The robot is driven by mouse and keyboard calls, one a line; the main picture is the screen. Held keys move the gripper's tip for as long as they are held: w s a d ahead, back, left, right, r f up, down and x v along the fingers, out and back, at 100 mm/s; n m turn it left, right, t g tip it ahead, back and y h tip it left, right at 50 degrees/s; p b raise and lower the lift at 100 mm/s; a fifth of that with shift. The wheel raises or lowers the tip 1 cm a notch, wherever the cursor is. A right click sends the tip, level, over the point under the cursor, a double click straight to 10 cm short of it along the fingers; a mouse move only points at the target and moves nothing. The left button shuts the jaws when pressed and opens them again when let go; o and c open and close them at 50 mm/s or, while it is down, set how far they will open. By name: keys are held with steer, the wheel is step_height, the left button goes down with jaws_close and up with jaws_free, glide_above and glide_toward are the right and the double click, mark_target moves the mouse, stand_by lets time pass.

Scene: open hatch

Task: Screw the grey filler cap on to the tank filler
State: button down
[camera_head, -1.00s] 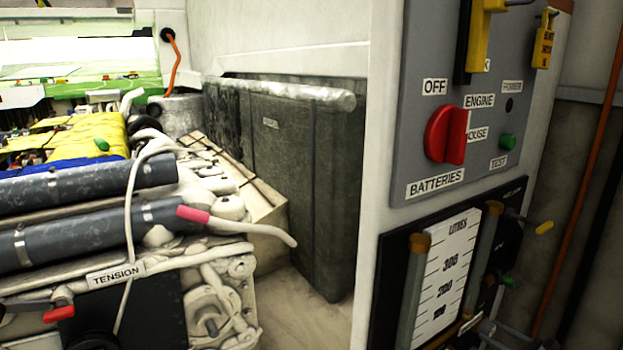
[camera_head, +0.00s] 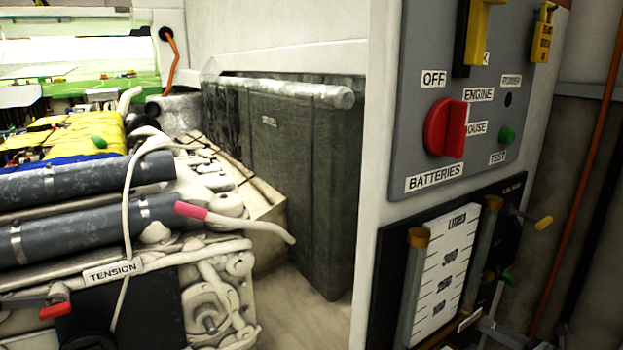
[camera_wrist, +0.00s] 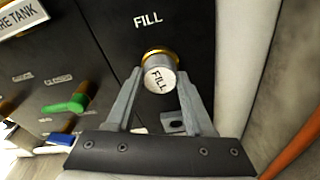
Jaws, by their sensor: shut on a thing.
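My gripper is shut on the cap's sides. The cap sits at the brass tank filler (camera_wrist: 160,54), whose golden rim shows just behind it on the black panel under a FILL label. Whether the thread is engaged cannot be seen. The head view does not clearly show the cap or the filler.
A green-handled valve (camera_wrist: 68,104) stands left of my gripper in the wrist view. An orange pipe (camera_wrist: 293,150) runs at lower right. In the head view, a litre gauge (camera_head: 440,275) and a red battery switch (camera_head: 446,128) are on the right.

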steer(key=shift+w+a+r+m+y, duration=0.1)
steer(key=shift+w+m+y, duration=0.1)
steer(key=shift+m, duration=0.25)
steer(key=shift+w+r+m+y, duration=0.1)
steer(key=shift+w+m, duration=0.05)
steer(key=shift+m, duration=0.3)
steer(key=shift+c, duration=1)
jaws_free()
steer(key=shift+f, duration=0.1)
steer(key=shift+s, duration=0.1)
steer(key=f+v, duration=0.1)
steer(key=v, duration=0.8)
steer(key=shift+s+b, duration=0.3)
steer(key=shift+b, duration=0.1)
steer(key=shift+a+r, duration=0.1)
